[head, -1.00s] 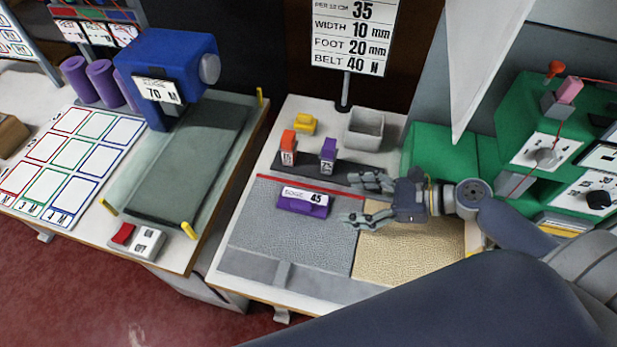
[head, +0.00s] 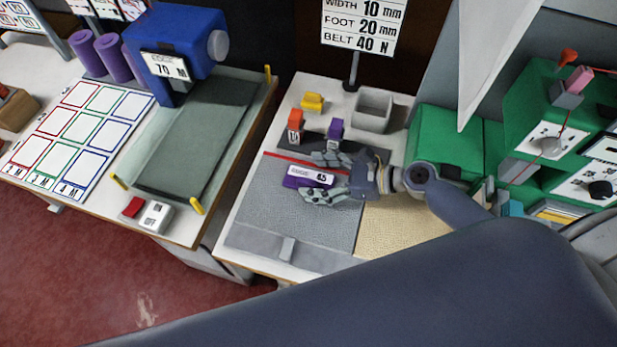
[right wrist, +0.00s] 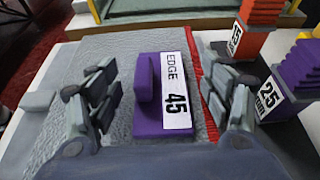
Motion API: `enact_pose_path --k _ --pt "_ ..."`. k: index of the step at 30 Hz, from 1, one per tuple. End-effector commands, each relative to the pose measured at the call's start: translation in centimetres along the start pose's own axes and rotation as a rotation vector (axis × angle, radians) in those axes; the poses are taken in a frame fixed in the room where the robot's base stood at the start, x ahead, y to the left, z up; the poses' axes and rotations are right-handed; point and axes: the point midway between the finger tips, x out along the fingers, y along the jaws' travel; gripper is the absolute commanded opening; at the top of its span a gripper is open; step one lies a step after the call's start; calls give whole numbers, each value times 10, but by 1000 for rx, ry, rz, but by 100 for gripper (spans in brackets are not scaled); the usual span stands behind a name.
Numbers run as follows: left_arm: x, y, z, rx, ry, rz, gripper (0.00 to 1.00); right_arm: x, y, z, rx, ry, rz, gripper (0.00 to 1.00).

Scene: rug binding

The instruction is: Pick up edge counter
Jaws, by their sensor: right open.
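The edge counter is a purple block with a white label reading EDGE 45. It lies on the grey mat (head: 270,220) in the head view, partly covered by my right gripper. In the right wrist view the edge counter (right wrist: 150,100) sits between the two spread fingers. My right gripper (head: 322,174) is open, with one finger on each side of the counter; it also shows in the right wrist view (right wrist: 165,105). I cannot tell whether either finger touches it. My left gripper is not in view.
An orange block (head: 295,122) and a purple block (head: 335,130) stand on a dark strip behind the mat. A yellow piece (head: 313,102) and a grey bin (head: 373,110) are farther back. A green machine (head: 445,150) stands at the right.

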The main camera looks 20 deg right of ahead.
Motion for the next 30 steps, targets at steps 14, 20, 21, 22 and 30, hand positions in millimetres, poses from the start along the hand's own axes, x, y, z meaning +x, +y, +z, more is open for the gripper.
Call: enact_pose_path --k 14,20,21,22,30 --pt "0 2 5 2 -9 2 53 7 0 0 0 1 1 37" --pt "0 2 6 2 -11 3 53 7 0 0 -1 0 0 20" --pt "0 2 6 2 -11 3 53 7 0 0 -1 0 0 20" --pt "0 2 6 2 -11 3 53 7 0 0 -1 0 0 20" --pt "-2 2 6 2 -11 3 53 4 0 7 -3 0 0 20"
